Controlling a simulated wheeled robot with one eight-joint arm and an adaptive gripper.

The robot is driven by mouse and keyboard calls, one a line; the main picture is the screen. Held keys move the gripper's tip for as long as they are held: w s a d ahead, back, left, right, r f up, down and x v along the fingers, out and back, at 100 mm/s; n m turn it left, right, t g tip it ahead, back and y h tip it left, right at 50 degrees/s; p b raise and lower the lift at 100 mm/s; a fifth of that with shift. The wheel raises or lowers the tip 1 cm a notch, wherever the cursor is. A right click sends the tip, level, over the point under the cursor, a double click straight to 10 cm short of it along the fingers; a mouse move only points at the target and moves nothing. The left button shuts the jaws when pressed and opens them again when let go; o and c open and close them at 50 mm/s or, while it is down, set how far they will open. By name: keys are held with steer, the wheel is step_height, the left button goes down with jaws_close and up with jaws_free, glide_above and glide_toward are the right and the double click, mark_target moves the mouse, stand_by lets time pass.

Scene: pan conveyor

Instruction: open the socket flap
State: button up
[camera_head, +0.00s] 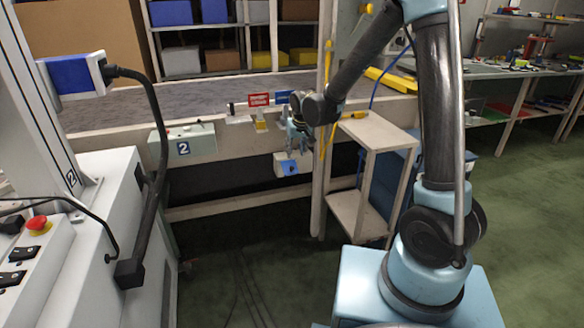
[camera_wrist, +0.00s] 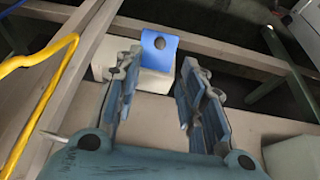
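The socket is a small white box (camera_head: 281,170) fixed below the beam of the bench, with a blue flap (camera_head: 290,167) on it. In the wrist view the blue flap (camera_wrist: 151,58) has a dark round spot near its middle, and the white box (camera_wrist: 104,62) shows to its left. I cannot tell how far the flap is raised. My gripper (camera_head: 296,150) is just above the box in the head view. In the wrist view my gripper (camera_wrist: 160,64) has its fingers spread apart with nothing between them, and the flap lies beyond the fingertips.
A yellow cable (camera_wrist: 48,88) runs beside the box, near a post (camera_head: 324,130). A small shelf cart (camera_head: 378,135) stands right of it. A grey-green box marked 2 (camera_head: 196,140) is on the beam to the left. A red sign (camera_head: 258,99) stands above.

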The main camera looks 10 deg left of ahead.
mark_target(292, 169)
steer(key=shift+x, duration=5.55)
steer(key=shift+c, duration=0.2)
jaws_close()
